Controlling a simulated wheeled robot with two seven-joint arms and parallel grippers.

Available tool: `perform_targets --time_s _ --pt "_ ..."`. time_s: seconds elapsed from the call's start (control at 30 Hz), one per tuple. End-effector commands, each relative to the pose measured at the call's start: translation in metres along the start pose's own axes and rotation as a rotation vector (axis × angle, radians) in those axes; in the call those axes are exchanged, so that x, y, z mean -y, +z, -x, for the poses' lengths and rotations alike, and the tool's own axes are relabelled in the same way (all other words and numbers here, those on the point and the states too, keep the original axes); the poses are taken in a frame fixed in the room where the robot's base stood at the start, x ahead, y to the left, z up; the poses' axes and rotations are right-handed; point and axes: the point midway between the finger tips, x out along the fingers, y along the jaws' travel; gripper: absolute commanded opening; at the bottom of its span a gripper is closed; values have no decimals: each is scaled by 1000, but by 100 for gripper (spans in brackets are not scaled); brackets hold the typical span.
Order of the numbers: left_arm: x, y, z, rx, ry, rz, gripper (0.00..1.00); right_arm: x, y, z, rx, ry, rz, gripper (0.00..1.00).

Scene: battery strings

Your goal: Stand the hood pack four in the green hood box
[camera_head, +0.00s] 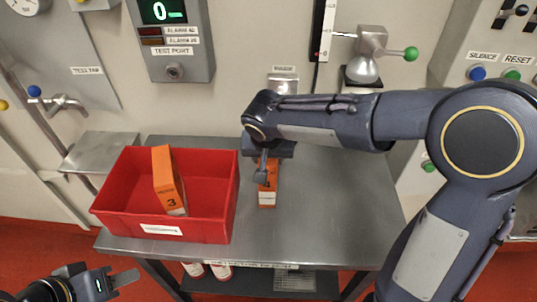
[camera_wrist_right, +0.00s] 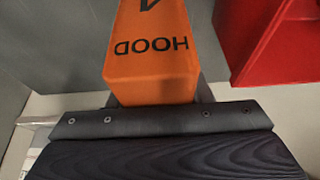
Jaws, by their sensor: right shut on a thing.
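My right gripper (camera_head: 264,168) is shut on an orange pack (camera_head: 267,194), over the steel table to the right of the red box. In the right wrist view this pack (camera_wrist_right: 152,60) reads HOOD with a partly cut-off 4, upside down in the picture. I cannot tell whether its base touches the table. The box in view is a red open box (camera_head: 222,222) with a white label; I see no green box. Another orange pack (camera_head: 168,182) stands tilted inside it. The red box also shows in the wrist view (camera_wrist_right: 265,45). My left gripper (camera_head: 112,281) is empty, low at the left; its opening is unclear.
The steel table (camera_head: 330,215) is clear to the right of the held pack. A wall panel with a test port (camera_head: 173,71), a tap (camera_head: 62,103) and a green-knobbed lever (camera_head: 408,54) stand behind it. Red-and-white containers (camera_head: 220,271) sit on the shelf below.

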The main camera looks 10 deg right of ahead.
Motion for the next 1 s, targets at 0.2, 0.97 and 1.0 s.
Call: perform_targets --time_s 0.2,0.97,1.0 --pt "0 0 0 0 0 0 36 0 -1 0 -3 -2 0 4" --pt "0 0 -1 0 0 0 36 1 -1 19 -4 -3 -1 67" --pt "0 0 -1 0 0 0 36 1 -1 27 -4 -4 -1 67"
